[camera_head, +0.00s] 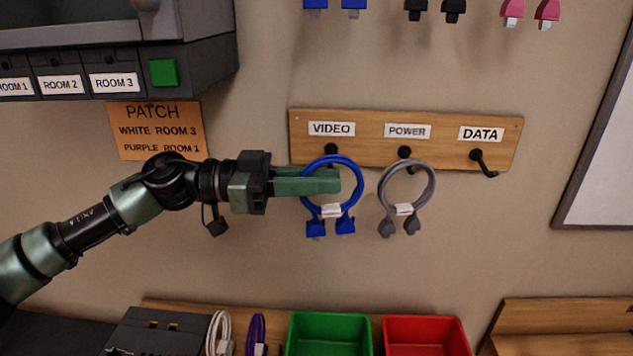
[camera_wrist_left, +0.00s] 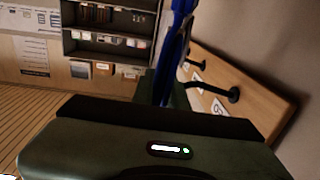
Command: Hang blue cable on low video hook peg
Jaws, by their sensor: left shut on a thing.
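The blue cable (camera_head: 357,185) is a coiled loop with a white tie and two blue plugs hanging down. My left gripper (camera_head: 322,181) is shut on it, with its green fingers across the loop. The cable also shows upright in the left wrist view (camera_wrist_left: 174,48). The black video hook peg (camera_head: 331,149) sticks out below the VIDEO label (camera_head: 331,129) on the wooden board. The top of the loop overlaps the peg in the head view. I cannot tell whether the loop is over the peg or in front of it. My right gripper is not in view.
A grey cable (camera_head: 382,194) hangs at the POWER peg (camera_head: 404,152). The DATA peg (camera_head: 483,161) is empty. Below are a green bin (camera_head: 329,319), a red bin (camera_head: 424,321), and white and purple cables. More plugs hang above the board.

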